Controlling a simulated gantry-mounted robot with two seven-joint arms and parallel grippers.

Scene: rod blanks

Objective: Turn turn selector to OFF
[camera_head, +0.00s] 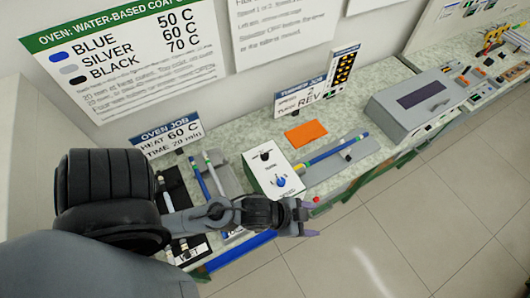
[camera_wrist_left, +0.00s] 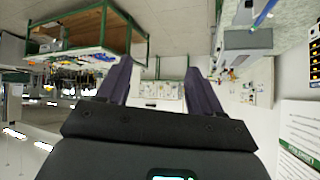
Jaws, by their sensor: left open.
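A white control box (camera_head: 273,172) stands on the bench in the middle of the head view. It has a black knob (camera_head: 265,156) toward the back and a blue knob (camera_head: 281,181) toward the front. The labels beside them are too small to read, so I cannot tell which is the turn selector. My left gripper (camera_head: 309,217) is in front of the box, past the bench's front edge, apart from the knobs. In the left wrist view its two fingers (camera_wrist_left: 160,82) are spread with nothing between them. My right gripper does not show.
A turner sign (camera_head: 300,97) and an orange plate (camera_head: 306,134) are behind the box. A blue rod (camera_head: 325,152) lies in a grey fixture to its right. A grey tray (camera_head: 221,175) with rods is to its left. A grey machine (camera_head: 417,102) stands further right.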

